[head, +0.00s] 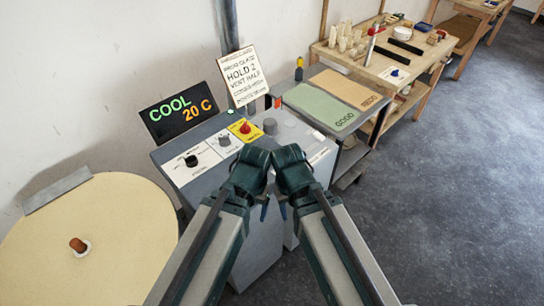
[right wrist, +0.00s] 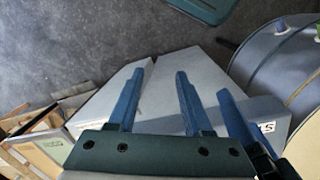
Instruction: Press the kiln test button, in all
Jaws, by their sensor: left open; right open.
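The grey kiln control cabinet (head: 215,235) stands in the middle of the head view. Its sloped top carries a black knob (head: 191,160), a grey knob (head: 224,140), a red button (head: 246,127) on a yellow plate and a grey round control (head: 270,126). I cannot read which is the test button. My left gripper (head: 264,208) and right gripper (head: 283,209) hang close together at the cabinet's front, below the panel. Both are empty. The right wrist view shows my right gripper's open fingers (right wrist: 160,85).
A written card (head: 244,75) reading "HOLD 2 VENT HALF" stands behind the panel. A stand with green "GOOD" (head: 318,106) and tan (head: 348,88) areas is at right, then a workbench (head: 395,65). Floor at right is clear.

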